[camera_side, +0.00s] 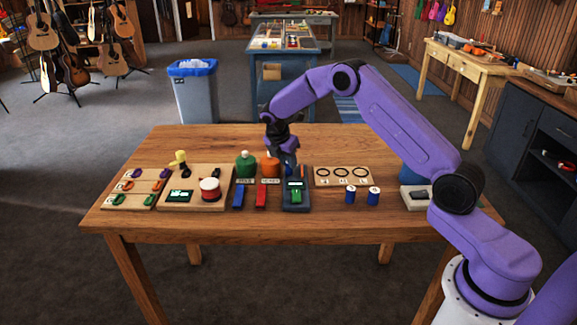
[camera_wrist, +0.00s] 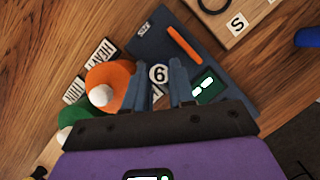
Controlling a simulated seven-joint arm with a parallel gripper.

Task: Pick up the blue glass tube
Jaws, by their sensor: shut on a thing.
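My gripper (camera_side: 288,160) is over the dark blue tray (camera_side: 295,207) near the middle of the table. In the wrist view its two fingers (camera_wrist: 163,80) are closed around the blue glass tube, whose round white end marked 6 (camera_wrist: 158,73) shows between them. The tube's side is mostly hidden by the fingers, and I cannot tell whether it touches the tray. Two other blue tubes with white ends, one on the left (camera_side: 350,194) and one on the right (camera_side: 374,195), stand to the right of the tray.
A green bottle (camera_side: 246,167) and an orange bottle (camera_side: 269,168) stand close left of my gripper. A wooden board with black rings (camera_side: 342,184) lies to the right. Boards with small parts (camera_side: 137,188) fill the left side. The table's back (camera_side: 210,143) is clear.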

